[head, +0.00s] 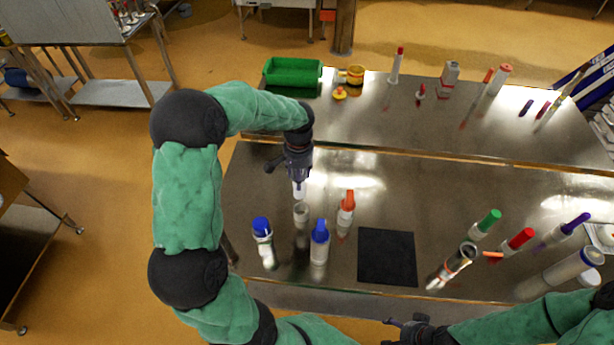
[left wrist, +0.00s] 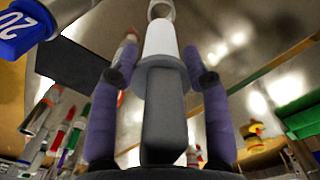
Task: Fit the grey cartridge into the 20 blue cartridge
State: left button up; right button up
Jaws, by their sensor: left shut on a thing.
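My left gripper (head: 299,183) points down over the left part of the near table. It is shut on the grey cartridge (left wrist: 164,110), which has a white end. That white end (head: 299,191) shows below the fingers in the head view. The blue cartridge marked 20 (left wrist: 22,32) seems to be the blue-topped one (head: 320,231) right of the tube. My right gripper (head: 396,331) is low at the bottom edge; its opening is unclear.
Another blue-topped cartridge (head: 262,229) stands left of the tube, an orange-topped one (head: 347,201) to its right. A black mat (head: 387,257) lies mid-table. Several coloured tubes stand at the right. A green bin (head: 292,72) stands on the far table.

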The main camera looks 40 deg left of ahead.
pick_arm(q)
jog(key=shift+w+f, duration=0.1)
jog(key=shift+f, duration=0.85)
jog(key=shift+w+f, duration=0.3)
jog(key=shift+f, duration=0.05)
pick_arm(e)
jog(key=shift+w+f, duration=0.4)
jog(key=shift+f, duration=0.1)
pick_arm(q)
jog(key=shift+s+r, duration=0.15)
jog(key=shift+s, duration=0.05)
pick_arm(e)
jog(key=shift+s, duration=0.1)
pick_arm(q)
jog(key=shift+w+b, duration=0.1)
jog(key=shift+b, duration=0.25)
pick_arm(e)
jog(key=shift+f, duration=0.1)
pick_arm(q)
jog(key=shift+f+b, duration=2)
jog(key=shift+f, duration=0.95)
pick_arm(e)
jog(key=shift+f, duration=2)
pick_arm(q)
notch_tip(320, 180, down, 6)
jog(key=b, duration=0.4)
pick_arm(e)
jog(key=shift+f, duration=2.25)
